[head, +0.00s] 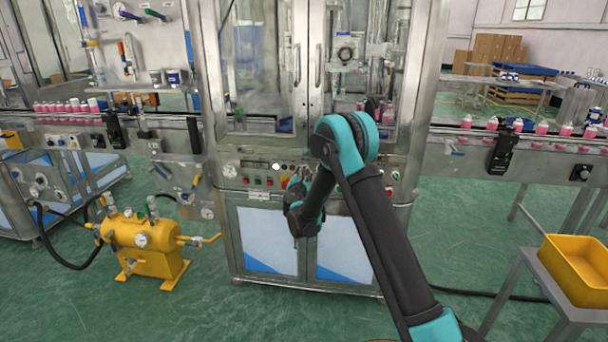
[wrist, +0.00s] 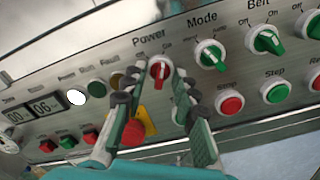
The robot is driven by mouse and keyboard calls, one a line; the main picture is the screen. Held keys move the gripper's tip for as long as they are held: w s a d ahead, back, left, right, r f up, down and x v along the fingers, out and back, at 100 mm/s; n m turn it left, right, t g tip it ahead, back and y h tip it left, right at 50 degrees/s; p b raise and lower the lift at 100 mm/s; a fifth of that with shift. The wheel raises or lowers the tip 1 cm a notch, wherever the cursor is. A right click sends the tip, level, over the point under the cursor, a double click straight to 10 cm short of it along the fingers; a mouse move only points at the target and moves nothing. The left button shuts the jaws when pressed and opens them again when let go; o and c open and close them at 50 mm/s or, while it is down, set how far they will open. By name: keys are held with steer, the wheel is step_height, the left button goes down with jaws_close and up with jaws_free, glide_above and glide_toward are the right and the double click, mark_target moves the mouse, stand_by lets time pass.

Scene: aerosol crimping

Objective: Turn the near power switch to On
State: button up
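The power switch (wrist: 160,71) is a small red knob with a pale ring under the word Power, on the metal control panel in the wrist view. Its handle stands roughly upright; I cannot tell for sure which mark it points to. My gripper (wrist: 155,92) is open, with one dark fingertip to each side of the knob. Gaps show between knob and fingers; whether they touch it is unclear. In the head view my gripper (head: 298,184) is at the panel (head: 262,166) of the glass-doored machine, and my arm hides the panel's right part.
In the wrist view, green Mode (wrist: 211,55) and Belt (wrist: 265,39) knobs sit right of the switch. A red button on a yellow plate (wrist: 140,127) is below, partly behind a finger. Red button (wrist: 230,102) and green Step button (wrist: 275,91) are lower right.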

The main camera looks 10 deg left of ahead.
steer(key=shift+s, duration=0.15)
steer(key=s, duration=1.1)
steer(key=shift+s+a, duration=0.2)
steer(key=shift+s, duration=0.2)
